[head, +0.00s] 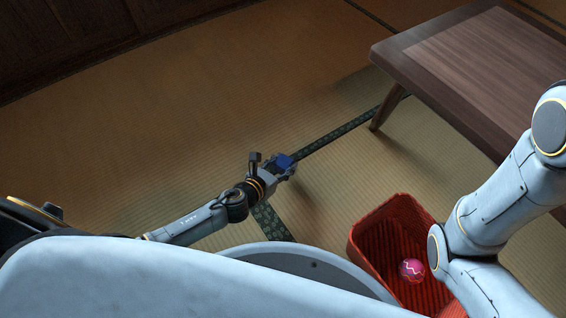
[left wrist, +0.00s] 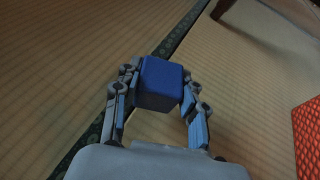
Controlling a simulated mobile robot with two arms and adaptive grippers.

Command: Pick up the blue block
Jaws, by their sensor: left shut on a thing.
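The blue block (head: 284,161) is at the tip of my left gripper (head: 280,168) in the head view, over the tatami near the dark green border strip. In the left wrist view the blue block (left wrist: 161,83) sits between the two fingers of my left gripper (left wrist: 158,88), which is shut on it. I cannot tell for sure how high the block is above the floor. My right arm comes in at the right of the head view, but its gripper is not in view.
A red basket (head: 364,238) holding a pink patterned ball (head: 411,270) stands at the lower right; its side shows in the left wrist view (left wrist: 308,135). A low wooden table (head: 480,60) is at the upper right. The tatami (head: 190,120) at the left is clear.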

